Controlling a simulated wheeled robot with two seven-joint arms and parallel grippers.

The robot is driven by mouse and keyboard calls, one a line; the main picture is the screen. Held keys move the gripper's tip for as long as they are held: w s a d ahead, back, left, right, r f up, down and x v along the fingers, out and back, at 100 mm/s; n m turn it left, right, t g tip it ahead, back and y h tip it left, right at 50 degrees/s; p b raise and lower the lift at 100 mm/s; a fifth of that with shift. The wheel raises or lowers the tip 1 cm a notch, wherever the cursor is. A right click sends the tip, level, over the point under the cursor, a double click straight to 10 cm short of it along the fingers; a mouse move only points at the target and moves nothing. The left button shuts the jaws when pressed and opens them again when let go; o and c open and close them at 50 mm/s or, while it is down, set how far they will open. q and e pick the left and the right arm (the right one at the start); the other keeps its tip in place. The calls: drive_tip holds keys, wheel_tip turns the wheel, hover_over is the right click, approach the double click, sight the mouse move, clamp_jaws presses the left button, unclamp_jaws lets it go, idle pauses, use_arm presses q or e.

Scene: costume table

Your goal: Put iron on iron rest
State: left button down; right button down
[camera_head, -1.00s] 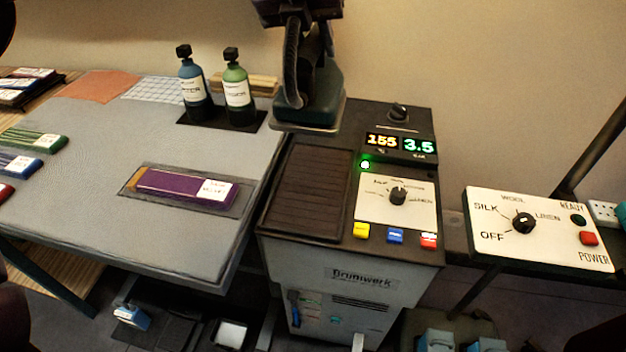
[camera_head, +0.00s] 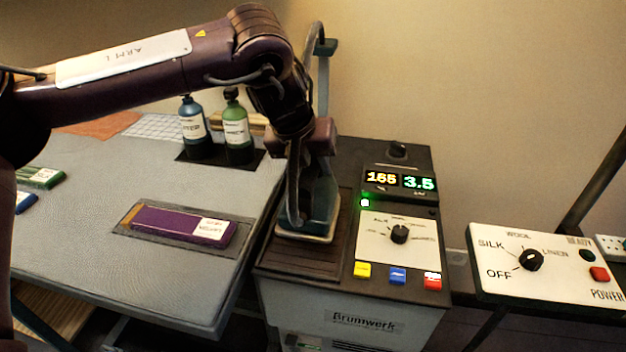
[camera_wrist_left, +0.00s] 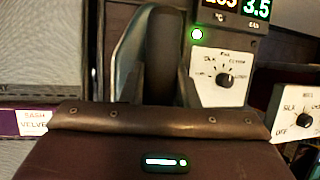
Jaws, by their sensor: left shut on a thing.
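The iron (camera_head: 318,205), teal with a pale soleplate and a dark handle, stands over the iron rest (camera_head: 300,259), the dark slatted plate on top of the station. Its base looks level and at or just above the slats; I cannot tell if it touches. My left gripper (camera_head: 312,155) is shut on the iron's handle from above. In the left wrist view the iron (camera_wrist_left: 128,70) shows partly behind my gripper's housing. The iron and my arm hide the rear of the rest. My right gripper is not in view.
The station's control panel (camera_head: 398,240) and colored buttons lie right of the rest. Two bottles (camera_head: 236,125) stand behind left on the padded table (camera_head: 90,225). A purple velvet piece (camera_head: 180,222) lies on it. A separate dial box (camera_head: 545,262) is at right.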

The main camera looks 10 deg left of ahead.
use_arm(q)
drive_tip(key=shift+f, duration=1.8)
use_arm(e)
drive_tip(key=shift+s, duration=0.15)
use_arm(q)
drive_tip(key=shift+d+f, duration=0.1)
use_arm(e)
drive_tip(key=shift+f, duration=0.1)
use_arm(q)
drive_tip(key=c, duration=1.1)
unclamp_jaws()
drive_tip(key=shift+s, duration=0.1)
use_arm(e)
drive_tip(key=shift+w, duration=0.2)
use_arm(q)
drive_tip(key=v, duration=1.2)
